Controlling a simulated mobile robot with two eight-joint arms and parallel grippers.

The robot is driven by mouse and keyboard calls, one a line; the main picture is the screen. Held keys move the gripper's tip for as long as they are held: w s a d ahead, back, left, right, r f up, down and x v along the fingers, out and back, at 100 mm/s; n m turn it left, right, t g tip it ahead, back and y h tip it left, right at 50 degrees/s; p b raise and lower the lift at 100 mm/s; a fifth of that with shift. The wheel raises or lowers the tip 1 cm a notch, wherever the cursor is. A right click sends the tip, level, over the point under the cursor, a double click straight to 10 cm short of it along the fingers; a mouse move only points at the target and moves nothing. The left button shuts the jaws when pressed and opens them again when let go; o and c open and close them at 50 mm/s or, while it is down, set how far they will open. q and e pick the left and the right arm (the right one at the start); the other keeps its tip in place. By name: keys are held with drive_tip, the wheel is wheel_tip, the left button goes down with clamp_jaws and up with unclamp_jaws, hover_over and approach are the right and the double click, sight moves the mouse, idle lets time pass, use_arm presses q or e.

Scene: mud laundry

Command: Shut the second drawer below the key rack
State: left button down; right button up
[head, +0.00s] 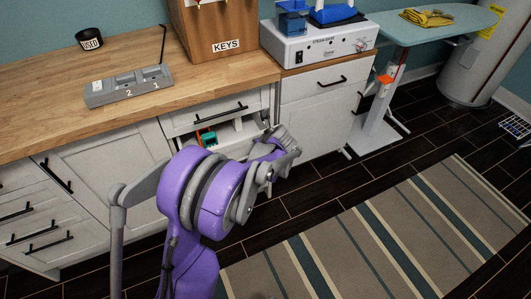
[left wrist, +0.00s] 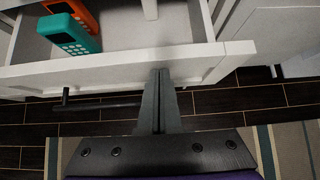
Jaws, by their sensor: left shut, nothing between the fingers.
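The key rack, a wooden board marked KEYS (head: 212,30), stands on the counter at the back. Below it is a shut top drawer (head: 205,115) with a dark bar handle. The second drawer (head: 240,131) under that is open; its inside shows, and my arm hides much of its front. In the left wrist view its white front (left wrist: 105,72) crosses the picture, with a dark handle (left wrist: 95,103). My left gripper (left wrist: 160,75) is shut and empty, its tips at the front's upper edge; I cannot tell whether they touch. It also shows in the head view (head: 290,143). My right gripper is not in view.
A teal handheld device (left wrist: 72,36) and an orange one (left wrist: 75,10) lie in the open drawer. A steam unit (head: 320,42) stands on the cabinet to the right. An ironing board (head: 445,22) and striped rug (head: 390,235) are further right; the rug is clear.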

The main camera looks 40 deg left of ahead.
use_arm(q)
drive_tip(key=w+a, duration=0.4)
drive_tip(key=a, duration=0.7)
drive_tip(key=shift+w, duration=0.3)
drive_tip(key=shift+a+r, duration=0.15)
drive_tip(key=shift+a, duration=0.1)
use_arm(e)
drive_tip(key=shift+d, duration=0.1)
